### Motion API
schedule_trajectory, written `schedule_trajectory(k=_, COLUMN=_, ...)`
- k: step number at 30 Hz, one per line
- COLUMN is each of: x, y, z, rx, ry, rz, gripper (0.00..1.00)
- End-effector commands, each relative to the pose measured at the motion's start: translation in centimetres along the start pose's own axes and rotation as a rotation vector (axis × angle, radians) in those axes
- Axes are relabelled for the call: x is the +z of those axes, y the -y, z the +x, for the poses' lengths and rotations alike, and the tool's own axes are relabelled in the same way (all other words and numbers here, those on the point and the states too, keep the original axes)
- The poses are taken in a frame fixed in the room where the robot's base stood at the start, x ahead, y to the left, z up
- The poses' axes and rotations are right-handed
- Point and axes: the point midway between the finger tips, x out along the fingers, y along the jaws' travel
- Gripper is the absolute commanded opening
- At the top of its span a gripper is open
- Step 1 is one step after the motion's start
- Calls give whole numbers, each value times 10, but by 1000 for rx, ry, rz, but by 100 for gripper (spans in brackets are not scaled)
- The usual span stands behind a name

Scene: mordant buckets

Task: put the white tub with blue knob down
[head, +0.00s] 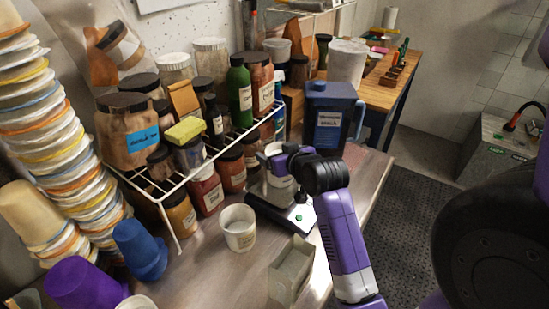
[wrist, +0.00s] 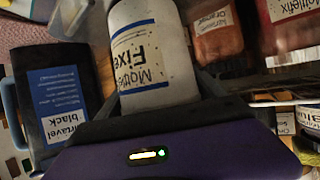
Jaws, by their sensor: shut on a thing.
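The white tub (wrist: 150,60) has blue stripes and a label starting "Moltle Fixe". It fills the upper middle of the wrist view, in front of my gripper (wrist: 155,95), which is shut on it. In the head view my gripper (head: 278,158) is at the shelf's right end, and the white tub (head: 282,182) shows below it, partly covered by the arm. The tub is over or on a dark flat device (head: 285,212) with a green light; I cannot tell whether it touches. I cannot make out the blue knob.
A wire rack (head: 180,185) with several jars stands left of my gripper. A dark blue jug (head: 332,115) stands just behind. An empty white pot (head: 239,228) and an open beige box (head: 291,272) are in front. Some bare bench (head: 205,265) lies near the pot.

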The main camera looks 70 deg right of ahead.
Motion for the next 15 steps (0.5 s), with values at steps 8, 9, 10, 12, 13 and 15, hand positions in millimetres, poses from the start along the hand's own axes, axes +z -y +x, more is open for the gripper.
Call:
schedule_trajectory(k=8, x=-1, y=0, z=0, rx=0, ry=-2, rz=0, gripper=25)
schedule_trajectory(k=9, x=0, y=0, z=0, rx=0, ry=-2, rz=0, gripper=25)
schedule_trajectory(k=10, x=1, y=0, z=1, rx=0, ry=-2, rz=0, gripper=25)
schedule_trajectory(k=12, x=2, y=0, z=1, rx=-1, ry=0, rz=0, gripper=84)
schedule_trajectory(k=13, x=2, y=0, z=1, rx=-1, ry=0, rz=0, gripper=90)
schedule_trajectory(k=15, x=2, y=0, z=1, rx=0, ry=0, rz=0, gripper=100)
